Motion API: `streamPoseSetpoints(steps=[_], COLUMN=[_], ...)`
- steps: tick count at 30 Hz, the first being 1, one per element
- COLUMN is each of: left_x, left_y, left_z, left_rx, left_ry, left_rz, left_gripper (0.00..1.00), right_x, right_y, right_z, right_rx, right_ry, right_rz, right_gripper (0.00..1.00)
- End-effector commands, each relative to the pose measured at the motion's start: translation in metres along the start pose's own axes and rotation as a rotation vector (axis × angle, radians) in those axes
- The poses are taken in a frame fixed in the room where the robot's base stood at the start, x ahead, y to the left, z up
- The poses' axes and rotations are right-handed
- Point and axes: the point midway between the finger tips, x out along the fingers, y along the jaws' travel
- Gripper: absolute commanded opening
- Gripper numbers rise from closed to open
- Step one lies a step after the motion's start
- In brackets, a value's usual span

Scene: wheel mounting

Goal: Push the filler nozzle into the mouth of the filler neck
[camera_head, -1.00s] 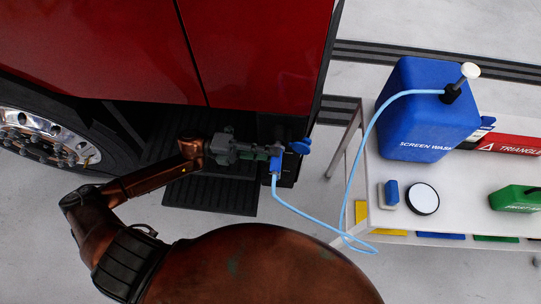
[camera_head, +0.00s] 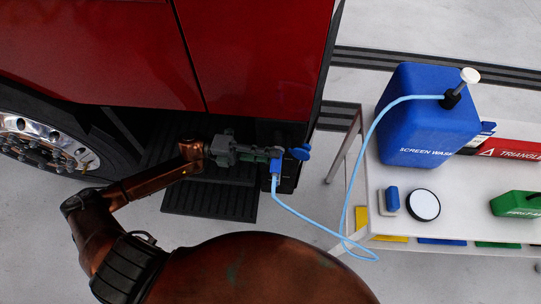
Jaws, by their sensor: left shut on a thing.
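The filler nozzle (camera_head: 276,168) is blue, with a light blue hose (camera_head: 305,218) hanging from its lower end. My left gripper (camera_head: 267,155) is shut on the nozzle beside the lower corner of the red truck. A blue round piece (camera_head: 300,152), which looks like the filler cap, sits just right of the nozzle at the truck's dark lower edge. The filler neck's mouth cannot be made out, so I cannot tell whether the nozzle touches it. My right gripper is not in view.
The hose runs to a blue screen wash canister (camera_head: 425,118) on a white cart (camera_head: 455,200) at the right. The cart also holds a red triangle box (camera_head: 515,148), a green case (camera_head: 518,204) and a round black-rimmed disc (camera_head: 423,205). A black step (camera_head: 210,200) lies below the truck.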

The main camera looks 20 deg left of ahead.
Motion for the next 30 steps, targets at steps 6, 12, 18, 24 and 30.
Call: streamPoseSetpoints(steps=[6, 12, 18, 24, 30], left_x=[-0.001, 0.0, -0.002, -0.024, -0.067], left_y=[-0.002, -0.001, 0.0, 0.001, 0.001], left_z=[0.003, 0.001, 0.001, 0.001, 0.002], left_rx=[0.002, 0.001, 0.0, -0.001, -0.002], left_ry=[-0.006, -0.003, -0.003, -0.006, -0.007], left_rz=[-0.001, -0.001, 0.001, 0.002, 0.003], left_gripper=[0.34, 0.42, 0.42, 0.42, 0.42], right_x=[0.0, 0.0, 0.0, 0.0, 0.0], right_y=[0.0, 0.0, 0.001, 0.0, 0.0], right_z=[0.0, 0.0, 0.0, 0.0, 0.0], right_rx=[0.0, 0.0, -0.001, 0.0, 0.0], right_ry=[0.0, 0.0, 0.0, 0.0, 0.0], right_rz=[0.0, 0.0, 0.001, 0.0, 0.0], right_gripper=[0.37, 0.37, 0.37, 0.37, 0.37])
